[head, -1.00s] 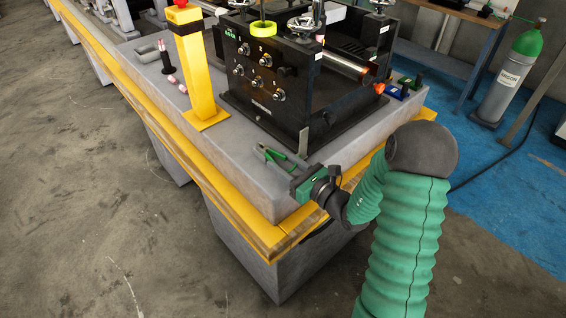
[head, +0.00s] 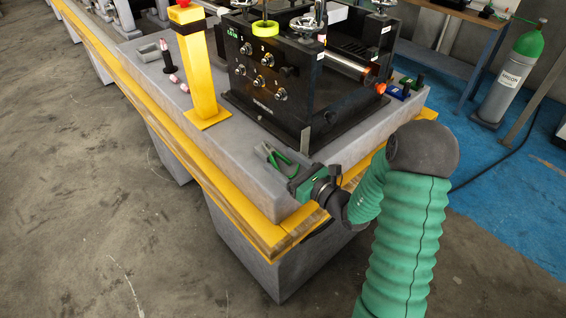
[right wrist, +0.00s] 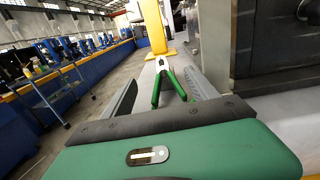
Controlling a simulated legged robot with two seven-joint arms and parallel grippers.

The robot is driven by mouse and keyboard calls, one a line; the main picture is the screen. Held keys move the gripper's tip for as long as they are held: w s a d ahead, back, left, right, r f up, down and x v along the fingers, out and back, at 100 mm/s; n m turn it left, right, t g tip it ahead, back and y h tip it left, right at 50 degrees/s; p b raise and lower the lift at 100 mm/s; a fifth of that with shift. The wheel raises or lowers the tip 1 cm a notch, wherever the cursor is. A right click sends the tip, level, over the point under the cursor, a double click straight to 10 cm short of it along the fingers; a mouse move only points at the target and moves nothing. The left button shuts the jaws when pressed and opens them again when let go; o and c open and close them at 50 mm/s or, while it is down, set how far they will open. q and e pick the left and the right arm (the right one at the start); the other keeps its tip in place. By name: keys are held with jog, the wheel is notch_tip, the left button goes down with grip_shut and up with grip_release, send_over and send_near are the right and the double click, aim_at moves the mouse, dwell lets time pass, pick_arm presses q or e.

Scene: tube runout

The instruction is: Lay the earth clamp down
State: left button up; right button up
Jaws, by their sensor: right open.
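The earth clamp (head: 276,158), with green handles and a grey metal head, is at the front corner of the grey bench top (head: 238,172). In the right wrist view the clamp (right wrist: 160,68) shows between and beyond my fingers, its handles spread toward me and its head pointing away. My right gripper (head: 290,176) is open just by the handle ends. Its two grey fingers also show in the right wrist view (right wrist: 163,88), one on each side of the clamp. Whether a finger touches a handle cannot be told. My left gripper is out of view.
A black machine (head: 270,85) with knobs stands just behind the clamp. A yellow post (head: 198,80) stands to the left. Pink-tipped torch parts (head: 174,78) lie beyond it. The yellow bench edge (head: 230,210) runs close in front. Bare bench top lies left of the clamp.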

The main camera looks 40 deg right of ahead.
notch_tip(320, 180, up, 7)
jog(key=p, duration=0.5)
jog(key=shift+d+p, duration=0.2)
jog(key=shift+p, duration=0.15)
